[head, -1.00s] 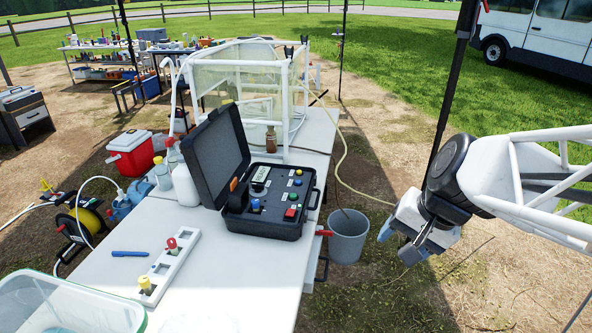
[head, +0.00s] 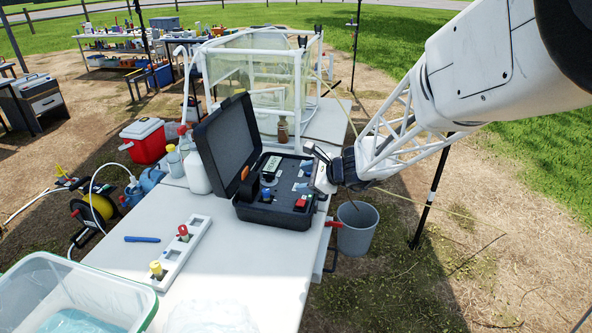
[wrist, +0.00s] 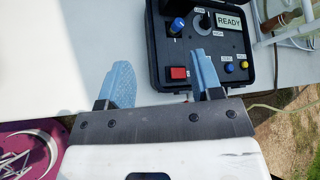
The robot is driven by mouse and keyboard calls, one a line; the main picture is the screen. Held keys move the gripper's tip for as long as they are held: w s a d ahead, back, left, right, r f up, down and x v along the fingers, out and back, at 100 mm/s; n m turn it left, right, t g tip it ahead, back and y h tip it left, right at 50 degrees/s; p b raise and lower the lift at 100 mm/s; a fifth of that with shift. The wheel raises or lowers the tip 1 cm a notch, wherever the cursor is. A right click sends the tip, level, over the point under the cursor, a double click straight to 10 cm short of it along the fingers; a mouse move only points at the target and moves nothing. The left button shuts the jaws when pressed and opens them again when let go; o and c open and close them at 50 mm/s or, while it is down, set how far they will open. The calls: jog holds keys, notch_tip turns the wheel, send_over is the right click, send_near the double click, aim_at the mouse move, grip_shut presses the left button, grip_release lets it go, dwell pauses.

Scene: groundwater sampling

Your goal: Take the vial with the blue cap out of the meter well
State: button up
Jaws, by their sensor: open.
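The black meter case (head: 262,214) stands open on the white table. The vial with the blue cap (wrist: 178,26) sits in the well in its panel, with only the blue top clearly showing. The same blue cap shows in the head view (head: 266,193). My gripper (head: 320,170) is over the right side of the case. In the wrist view my gripper (wrist: 161,57) has its two light-blue fingers apart with nothing between them. The vial stands ahead of the fingertips, nearer the right finger, and is not touched. The display (wrist: 230,21) reads READY.
A black knob (wrist: 206,20) is beside the vial, and a red button (wrist: 178,73) lies near the fingers. The raised lid (head: 222,140) stands at the left. A white rack (head: 203,240) holds red- and yellow-capped vials. A brown bottle (head: 282,131) stands behind the case.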

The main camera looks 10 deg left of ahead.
jog(key=w+a+f+m+t, duration=0.1)
jog(key=w+a+f+m, duration=0.35)
jog(key=a+f, duration=0.2)
jog(key=m+t, duration=0.2)
jog(key=m, duration=0.3)
send_near(268, 192)
jog(key=x, duration=0.3)
jog(key=shift+d+f+n, duration=0.15)
jog(key=shift+n, duration=0.1)
jog(key=shift+x, duration=1.25)
jog(key=shift+x, duration=2.6)
